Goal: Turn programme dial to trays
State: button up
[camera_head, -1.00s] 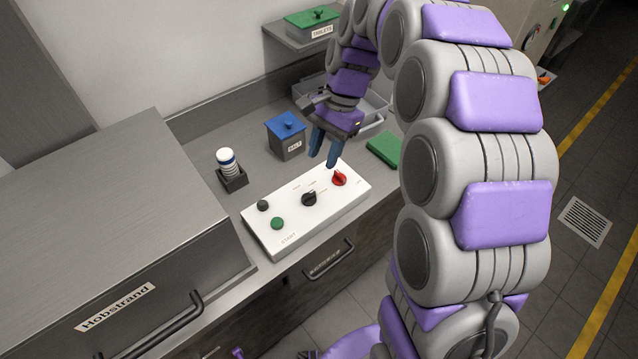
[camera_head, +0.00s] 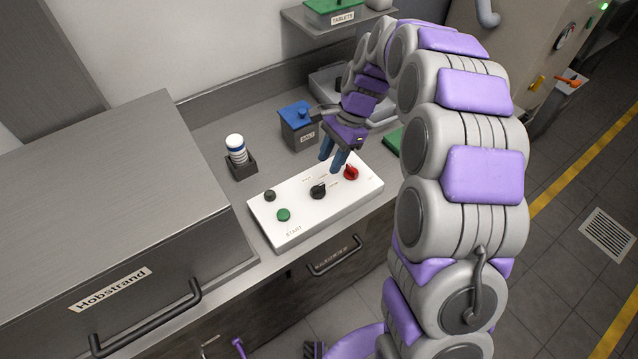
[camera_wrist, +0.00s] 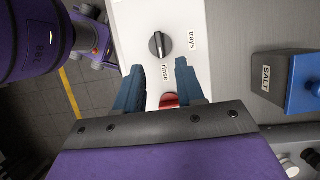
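The programme dial (camera_head: 318,191) is a round black knob with a pale pointer line on a white control panel (camera_head: 300,228). In the wrist view the dial (camera_wrist: 160,45) sits ahead of my fingers, between labels "trays" (camera_wrist: 191,38) and "rinse" (camera_wrist: 166,73); its line lies along the picture's vertical, not at "trays".
A green button (camera_head: 283,215) labelled START and a dark button (camera_head: 270,196) are on the panel's left. A blue-lidded salt box (camera_head: 299,127) stands behind. A white bottle in a dark holder (camera_head: 241,167) is left. The steel Hobstrand machine (camera_head: 110,215) fills the left.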

aim_at(318, 186)
jog(key=b+x, duration=0.1)
jog(key=x, duration=0.6)
jog(key=shift+a+f, duration=0.15)
jog(key=shift+f, duration=0.05)
jog(key=shift+s+a+f+b, duration=0.15)
jog(key=shift+a+f+b, duration=0.15)
jog(key=shift+a+f, duration=0.1)
jog(key=shift+d, duration=0.5)
jog(key=shift+c, duration=0.4)
jog(key=shift+a, duration=0.2)
grip_shut()
